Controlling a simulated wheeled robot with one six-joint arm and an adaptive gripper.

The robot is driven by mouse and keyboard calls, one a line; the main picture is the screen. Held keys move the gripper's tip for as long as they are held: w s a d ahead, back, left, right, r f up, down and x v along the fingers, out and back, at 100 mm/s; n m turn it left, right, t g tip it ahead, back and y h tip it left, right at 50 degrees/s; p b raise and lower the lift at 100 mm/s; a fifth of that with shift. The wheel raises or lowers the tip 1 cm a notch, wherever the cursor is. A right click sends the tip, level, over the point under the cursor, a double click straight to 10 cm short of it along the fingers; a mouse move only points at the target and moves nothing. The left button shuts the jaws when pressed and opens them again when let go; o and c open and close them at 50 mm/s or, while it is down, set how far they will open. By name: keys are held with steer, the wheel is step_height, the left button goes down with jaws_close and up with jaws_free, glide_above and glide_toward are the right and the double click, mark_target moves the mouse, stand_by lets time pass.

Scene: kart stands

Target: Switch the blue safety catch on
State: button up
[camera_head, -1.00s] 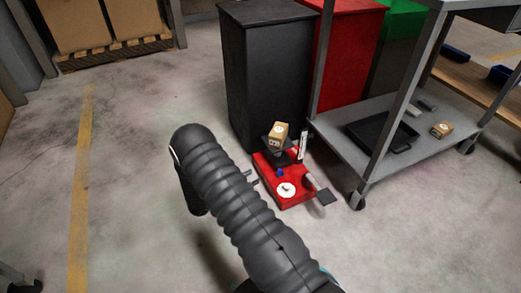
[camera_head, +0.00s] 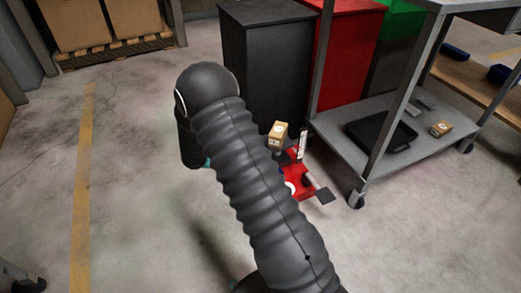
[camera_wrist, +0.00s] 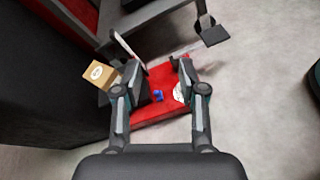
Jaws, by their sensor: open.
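The blue safety catch (camera_wrist: 158,96) is a small blue piece on the red base (camera_wrist: 163,129) of a low unit on the floor. In the wrist view it lies between my open fingers, beyond them and apart from them as far as I can tell. My gripper (camera_wrist: 154,76) is open and empty above the red base. A white disc (camera_wrist: 179,93) sits on the base beside the right finger.
A cardboard box (camera_head: 278,135) sits on the unit's dark platform, with an upright white plate (camera_head: 302,146) beside it. A black bin (camera_head: 265,70) stands behind. A grey cart (camera_head: 330,140) is close on the right.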

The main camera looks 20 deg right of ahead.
steer(key=shift+s+d+r+m+g+y, duration=0.15)
steer(key=shift+s+r+m, duration=0.25)
steer(key=shift+r, duration=0.45)
steer(key=shift+s+a+r+m+g+y, duration=0.1)
steer(key=shift+s+r+m+g+y, duration=0.25)
steer(key=shift+r, duration=0.45)
steer(key=s+a+m+g+y, duration=0.2)
steer(key=s+a+m+y, duration=0.3)
steer(key=s, duration=0.5)
steer(key=s+a+r+m+t+y+p, duration=0.1)
steer(key=s+r+m+t+y+p, duration=0.1)
steer(key=s+r, duration=0.3)
steer(key=s+a+r+m+t+y+p, duration=0.1)
steer(key=s+r, duration=0.5)
steer(key=r, duration=0.8)
steer(key=s+a+r+m+t+y+p, duration=0.2)
steer(key=s+r+t+y, duration=0.3)
steer(key=r, duration=0.4)
steer(key=shift+s+a+r+m+t+p, duration=0.15)
steer(key=shift+s+a+m+t+p, duration=0.2)
steer(key=shift+a+m+t, duration=0.35)
steer(key=shift+d, duration=0.15)
